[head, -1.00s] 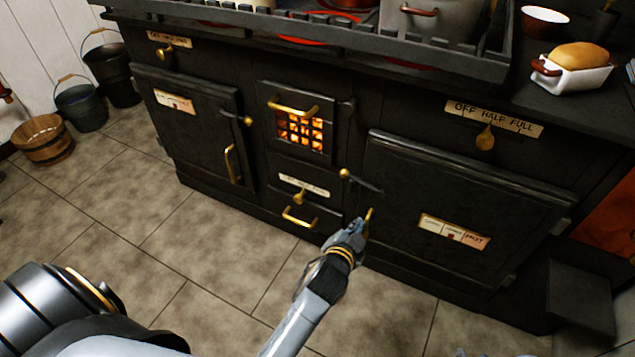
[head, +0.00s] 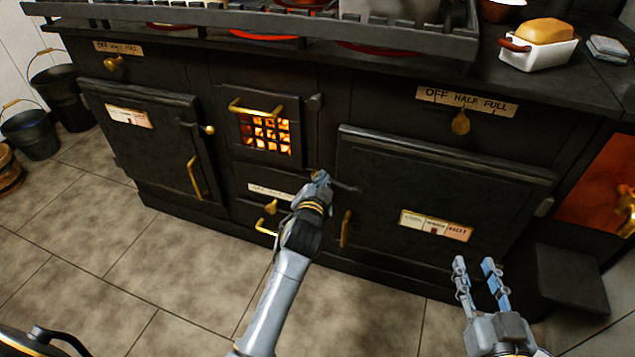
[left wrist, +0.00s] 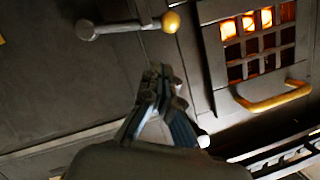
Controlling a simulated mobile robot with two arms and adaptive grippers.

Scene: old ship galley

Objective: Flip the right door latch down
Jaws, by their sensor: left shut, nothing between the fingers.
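The right door (head: 440,195) of the black stove is closed. Its latch is a dark bar (head: 346,187) lying roughly sideways at the door's left edge. In the head view my left gripper (head: 320,177) hides its knob. The left wrist view, which is upside down, shows the latch bar (left wrist: 118,28) and brass knob (left wrist: 171,22) clear of my left gripper (left wrist: 160,78). That gripper is shut and empty, close to the latch; I cannot tell whether they touch. My right gripper (head: 480,268) is open and empty, low in front of the right door.
The right door's brass handle (head: 346,229) is just below my left gripper. The glowing grate (head: 266,134) with its brass handle (head: 263,108) is to the left. A dark block (head: 570,280) stands at the right. Open tiled floor (head: 90,260) lies at left.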

